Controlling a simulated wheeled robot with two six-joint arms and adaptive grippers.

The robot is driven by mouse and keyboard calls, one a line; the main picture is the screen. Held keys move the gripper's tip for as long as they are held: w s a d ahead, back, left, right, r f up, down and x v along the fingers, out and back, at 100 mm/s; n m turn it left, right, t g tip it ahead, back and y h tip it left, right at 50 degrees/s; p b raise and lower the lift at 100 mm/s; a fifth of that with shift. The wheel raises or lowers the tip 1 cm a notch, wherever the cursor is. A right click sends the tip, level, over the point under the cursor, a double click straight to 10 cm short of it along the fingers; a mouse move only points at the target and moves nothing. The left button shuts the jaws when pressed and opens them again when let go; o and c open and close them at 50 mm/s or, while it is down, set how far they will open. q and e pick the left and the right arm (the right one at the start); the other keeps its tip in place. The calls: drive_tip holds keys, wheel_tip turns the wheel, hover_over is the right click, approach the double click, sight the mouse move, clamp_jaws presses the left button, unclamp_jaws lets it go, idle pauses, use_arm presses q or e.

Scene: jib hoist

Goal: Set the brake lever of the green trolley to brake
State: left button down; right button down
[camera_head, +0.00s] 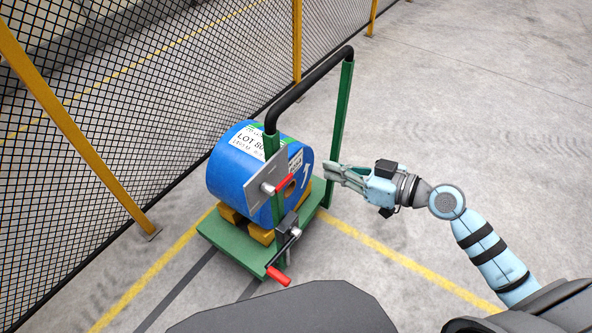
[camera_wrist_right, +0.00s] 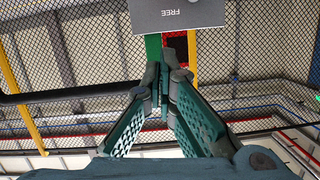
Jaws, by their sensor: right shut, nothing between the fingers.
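The green trolley (camera_head: 236,240) stands on the floor left of centre in the head view and carries a blue drum (camera_head: 235,160). A grey plate (camera_head: 254,187) on its near post bears a lever with a red grip (camera_head: 284,184), pointing up and right. In the right wrist view, a plate (camera_wrist_right: 178,14) reads "FREE" upside down, with a dark and red part (camera_wrist_right: 178,45) below it. My right gripper (camera_head: 328,171) is shut and empty, right of the red grip and apart from it in the head view. Its fingers (camera_wrist_right: 163,82) show in the wrist view. My left gripper is out of view.
A crank with a red handle (camera_head: 278,276) hangs low on the near post. The trolley's black push bar (camera_head: 305,88) spans its posts. A mesh fence (camera_head: 120,120) stands behind at left. The floor at right is open.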

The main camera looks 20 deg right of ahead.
drive_tip(key=shift+w, duration=0.1)
drive_tip(key=w+a+f, duration=0.3)
drive_tip(key=w+a, duration=0.1)
drive_tip(key=w+a+f, duration=0.2)
drive_tip(key=w, duration=0.1)
drive_tip(key=shift+a+f, duration=0.3)
drive_tip(key=shift+a, duration=0.1)
drive_tip(key=shift+f, duration=0.45)
drive_tip(key=shift+d+f, duration=0.1)
drive_tip(key=shift+f+m+b, duration=0.1)
drive_tip(key=shift+m+b, duration=0.2)
